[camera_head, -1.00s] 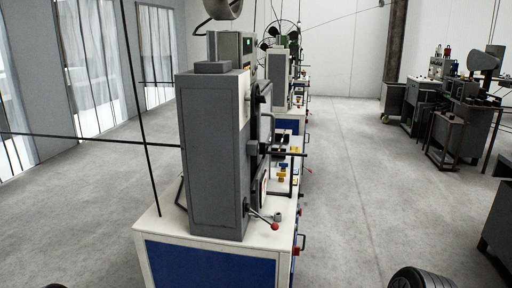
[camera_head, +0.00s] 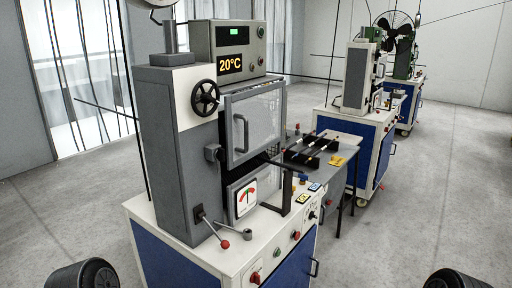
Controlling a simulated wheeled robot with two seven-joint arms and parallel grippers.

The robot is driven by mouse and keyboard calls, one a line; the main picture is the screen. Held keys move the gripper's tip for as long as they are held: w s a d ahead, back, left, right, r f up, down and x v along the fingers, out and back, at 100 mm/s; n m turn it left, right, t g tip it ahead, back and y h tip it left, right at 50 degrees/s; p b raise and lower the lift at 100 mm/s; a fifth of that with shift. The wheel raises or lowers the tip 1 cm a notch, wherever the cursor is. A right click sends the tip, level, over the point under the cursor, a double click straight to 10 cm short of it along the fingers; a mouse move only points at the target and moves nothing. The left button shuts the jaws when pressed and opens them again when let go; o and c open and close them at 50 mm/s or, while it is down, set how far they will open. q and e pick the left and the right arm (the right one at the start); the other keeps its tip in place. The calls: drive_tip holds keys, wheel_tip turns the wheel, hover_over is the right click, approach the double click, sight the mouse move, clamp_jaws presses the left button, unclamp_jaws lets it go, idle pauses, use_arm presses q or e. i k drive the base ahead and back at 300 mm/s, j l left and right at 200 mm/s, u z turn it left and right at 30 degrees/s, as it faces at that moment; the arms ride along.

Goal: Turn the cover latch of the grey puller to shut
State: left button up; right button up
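The grey puller (camera_head: 168,140) stands on a white and blue cabinet at left centre. Its clear cover (camera_head: 265,118) in a grey frame is on the front, with a bar handle (camera_head: 240,133). A small dark grey block, which may be the cover latch (camera_head: 212,153), sits at the cover's lower left edge. I cannot tell how it is turned. Neither of my grippers is in view; only dark round parts of my arms show at the bottom corners.
A black handwheel (camera_head: 205,97) is above the block, and a red-knobbed lever (camera_head: 224,243) below. A temperature display (camera_head: 234,64) reads 20°C. A side table (camera_head: 337,145) holds rods. Another blue cabinet (camera_head: 352,158) stands behind. Floor at right is clear.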

sight(219, 155)
drive_tip(key=i+l+u, duration=0.3)
drive_tip(key=l, duration=0.4)
drive_tip(key=i+l+u, duration=0.25)
drive_tip(key=l, duration=0.45)
drive_tip(key=l+u, duration=0.3)
drive_tip(key=l, duration=0.45)
drive_tip(key=l+u, duration=0.25)
drive_tip(key=l, duration=0.6)
drive_tip(key=i+l, duration=0.1)
drive_tip(key=l, duration=0.25)
drive_tip(key=i+l+u, duration=0.1)
drive_tip(key=l, duration=0.25)
drive_tip(key=i+l, duration=0.1)
drive_tip(key=l, duration=0.3)
